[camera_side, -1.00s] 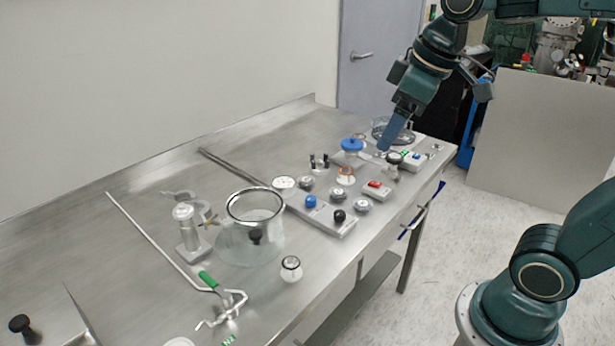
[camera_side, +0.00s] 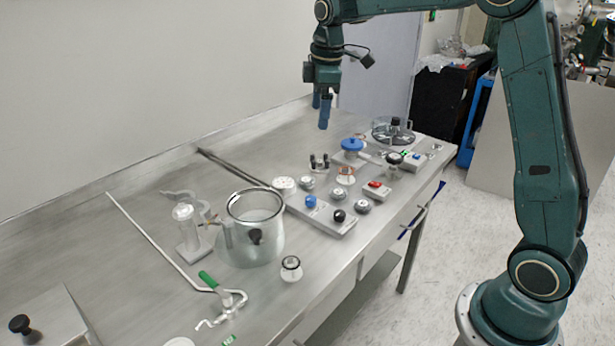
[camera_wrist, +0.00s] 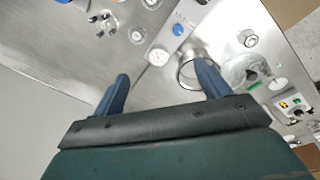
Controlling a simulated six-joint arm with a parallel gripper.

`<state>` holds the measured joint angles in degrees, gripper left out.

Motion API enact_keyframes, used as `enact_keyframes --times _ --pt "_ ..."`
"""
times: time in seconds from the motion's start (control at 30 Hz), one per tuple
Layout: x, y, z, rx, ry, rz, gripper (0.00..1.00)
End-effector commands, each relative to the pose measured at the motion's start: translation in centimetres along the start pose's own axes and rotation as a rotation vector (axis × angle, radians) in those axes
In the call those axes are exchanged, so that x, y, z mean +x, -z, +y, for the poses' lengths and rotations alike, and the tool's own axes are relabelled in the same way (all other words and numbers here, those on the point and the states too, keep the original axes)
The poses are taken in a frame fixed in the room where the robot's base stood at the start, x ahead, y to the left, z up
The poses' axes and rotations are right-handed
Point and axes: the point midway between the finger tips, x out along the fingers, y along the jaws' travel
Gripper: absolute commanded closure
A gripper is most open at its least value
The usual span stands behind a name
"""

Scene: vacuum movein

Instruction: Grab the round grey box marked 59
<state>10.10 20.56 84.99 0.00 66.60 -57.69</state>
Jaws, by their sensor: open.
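Several small round grey pieces lie on the steel table, including one left of centre (camera_side: 307,182) and one nearer the front edge (camera_side: 362,206). A paler round piece with dark marks on top (camera_side: 284,184) lies beside the long bar; a similar pale disc shows in the wrist view (camera_wrist: 158,57). I cannot read the number 59 on any of them. My gripper (camera_side: 320,117) hangs above the back of the table, fingers down, apart from all of these pieces. In the wrist view its two blue fingers (camera_wrist: 161,72) are spread with nothing held between them.
A large pot (camera_side: 254,235) and a grey stand with a cylinder (camera_side: 187,232) stand at left. A grey panel with blue and black knobs (camera_side: 322,216) and a blue-topped piece (camera_side: 352,146) crowd the right. The table's back left is mostly clear.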

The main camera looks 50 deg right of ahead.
Motion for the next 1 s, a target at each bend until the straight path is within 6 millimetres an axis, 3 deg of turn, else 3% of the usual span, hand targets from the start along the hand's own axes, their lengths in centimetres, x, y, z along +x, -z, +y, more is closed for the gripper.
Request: enact_keyframes --times 0.3,0.53,0.7,1.0 --pt "6.4 0.8 5.4 -0.175 0.07 -0.038 0.24" --pt "10.4 0.8 7.9 -0.278 0.111 -0.051 0.24" --pt "11.7 0.8 8.6 -0.314 0.125 -0.054 0.24" --pt "12.2 0.7 8.7 -0.32 0.128 -0.054 0.24"
